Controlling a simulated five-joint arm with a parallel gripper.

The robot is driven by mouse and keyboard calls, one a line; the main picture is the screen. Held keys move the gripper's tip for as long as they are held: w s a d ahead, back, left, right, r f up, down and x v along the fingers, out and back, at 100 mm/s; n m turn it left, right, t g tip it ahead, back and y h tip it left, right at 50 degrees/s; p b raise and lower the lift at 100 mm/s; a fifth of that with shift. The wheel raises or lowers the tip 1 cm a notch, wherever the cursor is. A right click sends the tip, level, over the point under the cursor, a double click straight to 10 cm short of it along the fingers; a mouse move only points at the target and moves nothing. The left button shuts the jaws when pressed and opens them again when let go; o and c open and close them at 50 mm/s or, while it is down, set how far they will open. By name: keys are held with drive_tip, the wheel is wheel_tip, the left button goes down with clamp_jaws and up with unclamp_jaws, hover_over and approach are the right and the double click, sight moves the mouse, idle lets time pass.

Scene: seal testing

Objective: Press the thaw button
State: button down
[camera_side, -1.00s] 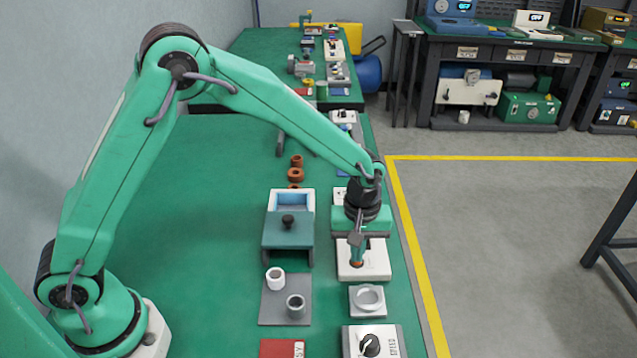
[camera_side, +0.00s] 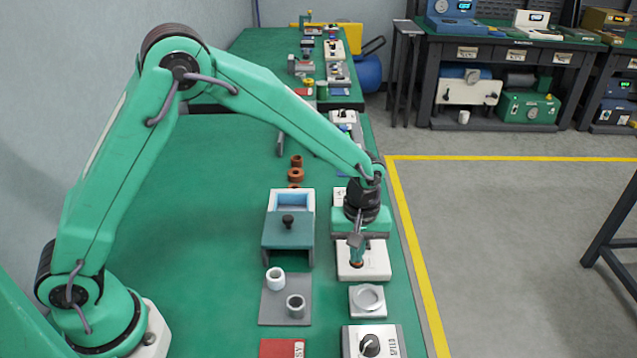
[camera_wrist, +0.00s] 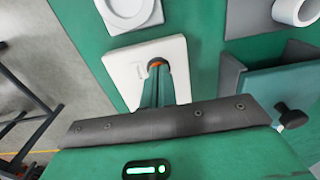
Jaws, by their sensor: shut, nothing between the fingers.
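A white box (camera_side: 379,262) stands on the green bench near its right edge. No thaw label can be read on it. My gripper (camera_side: 357,263) is shut and empty, pointing down over this part. In the wrist view my gripper (camera_wrist: 157,70) ends right at the round part. I cannot tell whether the tips touch it or how far it is pressed.
A white block with a round ring (camera_side: 367,298) and a knob panel (camera_side: 371,343) stand in front. A grey plate with two cups (camera_side: 283,312) and a teal box with a black knob (camera_side: 288,242) lie to the left. Copper-coloured rings (camera_side: 296,174) sit farther back.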

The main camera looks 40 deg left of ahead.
wheel_tip(320, 180, up, 13)
drive_tip(key=shift+w+r, duration=0.15)
drive_tip(key=shift+w, duration=0.05)
idle(0.3)
drive_tip(key=shift+d, duration=0.1)
idle(0.5)
drive_tip(key=s+a+r+m+t, duration=0.3)
drive_tip(key=s+a+r+m, duration=0.1)
drive_tip(key=s+a+r, duration=0.55)
drive_tip(key=s+a+m+t, duration=0.1)
drive_tip(key=s+a+m, duration=0.1)
drive_tip(key=s, duration=0.4)
drive_tip(key=s+a+f+m+t, duration=0.1)
drive_tip(key=s+a+m, duration=0.2)
drive_tip(key=s+a, duration=0.2)
drive_tip(key=shift+s+a+f+t, duration=0.15)
drive_tip(key=shift+s+a+t, duration=0.15)
drive_tip(key=shift+s, duration=0.6)
